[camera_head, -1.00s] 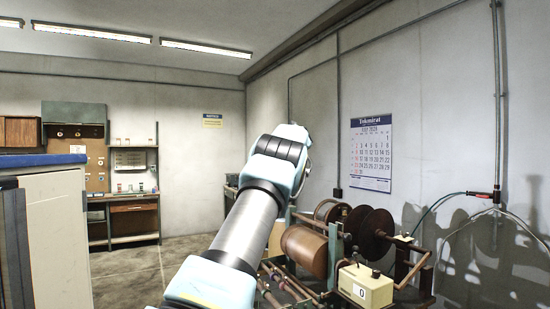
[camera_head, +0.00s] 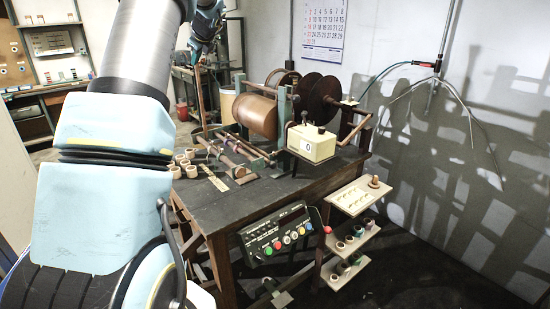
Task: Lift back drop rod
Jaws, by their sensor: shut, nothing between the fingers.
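The winding machine with a wide brown roll (camera_head: 256,117) stands on the dark workbench (camera_head: 225,210). Several thin rods (camera_head: 228,152) lie low in front of the roll and to its left; I cannot tell which one is the back drop rod. My arm rises from the lower left, and its far end with my gripper (camera_head: 196,62) is small at the top, above and left of the roll. My gripper looks shut and empty, apart from the rods. Fine detail of its fingers is too small to see.
A cream counter box (camera_head: 311,143) sits at the machine's front right. A control panel (camera_head: 277,234) with coloured buttons hangs at the bench's front edge. Small spools (camera_head: 185,159) stand on the bench's left. A side shelf (camera_head: 357,196) is at right. The bench's front top is clear.

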